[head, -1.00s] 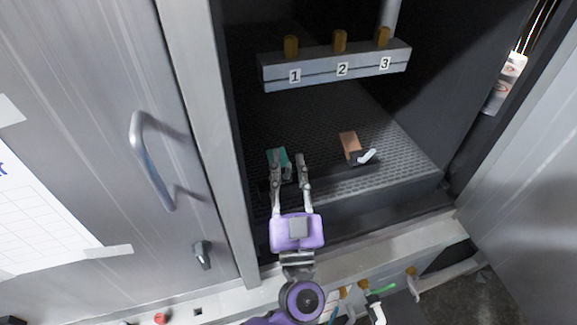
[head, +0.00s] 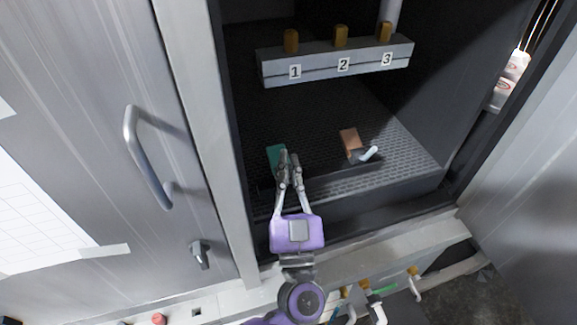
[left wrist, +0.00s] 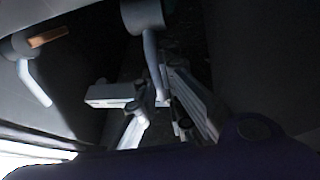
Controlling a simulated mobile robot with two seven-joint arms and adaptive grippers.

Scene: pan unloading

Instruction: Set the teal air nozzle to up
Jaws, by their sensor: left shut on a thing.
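The teal air nozzle (head: 274,153) is mounted inside the dark cabinet, left of the copper-coloured nozzle (head: 349,140). In the head view its teal block shows, but its handle is hidden behind my fingers. My left gripper (head: 289,162) is at its right front side, with the fingertips close together. In the left wrist view, a grey round body with a pale handle (left wrist: 150,55), which I take for the teal nozzle's, points down between the fingertips of my left gripper (left wrist: 162,92). The gripper is shut on this handle. My right gripper is not in view.
A grey manifold (head: 335,63) with labels 1, 2 and 3 hangs above the perforated floor (head: 405,165). The copper nozzle's white handle (head: 369,153) points right. A closed door with a handle (head: 147,160) stands left; an open door panel (head: 530,215) is at right.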

